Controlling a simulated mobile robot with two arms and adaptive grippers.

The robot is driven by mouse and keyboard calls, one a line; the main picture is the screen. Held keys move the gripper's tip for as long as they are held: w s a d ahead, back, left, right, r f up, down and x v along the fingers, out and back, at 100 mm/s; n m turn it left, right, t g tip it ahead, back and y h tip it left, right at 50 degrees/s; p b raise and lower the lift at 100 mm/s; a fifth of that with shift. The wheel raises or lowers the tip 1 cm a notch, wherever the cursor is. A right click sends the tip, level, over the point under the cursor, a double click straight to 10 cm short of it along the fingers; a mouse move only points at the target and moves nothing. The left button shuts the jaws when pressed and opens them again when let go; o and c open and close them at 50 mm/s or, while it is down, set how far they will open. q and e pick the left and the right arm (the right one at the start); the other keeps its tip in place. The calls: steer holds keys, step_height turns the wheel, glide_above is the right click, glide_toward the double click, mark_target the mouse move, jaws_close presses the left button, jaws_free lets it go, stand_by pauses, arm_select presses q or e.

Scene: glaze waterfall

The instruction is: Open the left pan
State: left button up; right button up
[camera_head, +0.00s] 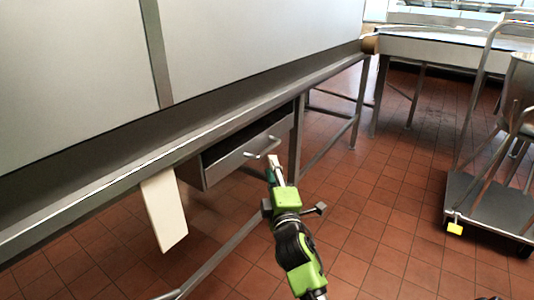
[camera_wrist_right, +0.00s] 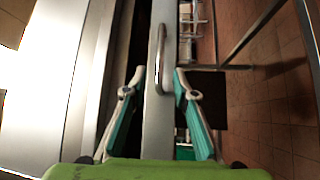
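The left pan (camera_head: 237,159) is a grey metal drawer under the long metal counter, pulled partly out, with a dark gap showing above its front. A curved metal handle (camera_head: 263,148) sits on its front; the wrist view shows the handle (camera_wrist_right: 160,58) too. My right gripper (camera_head: 275,160) is at the pan's front, close to the handle. In the right wrist view, its two fingers (camera_wrist_right: 160,72) are spread, with the pan's front and the handle between their tips. Whether they touch the handle is unclear. My left gripper is not in view.
The long counter (camera_head: 215,122) runs across above the pan. A pale board (camera_head: 163,212) hangs below its edge at left. A cart (camera_head: 488,207) stands at right, and another table (camera_head: 440,50) is at the back. The tiled floor between them is open.

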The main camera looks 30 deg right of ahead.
mark_target(267, 149)
steer(key=b+x, duration=0.2)
steer(key=x, duration=0.6)
steer(key=shift+w+d, duration=0.15)
steer(key=shift+w, duration=0.15)
jaws_close()
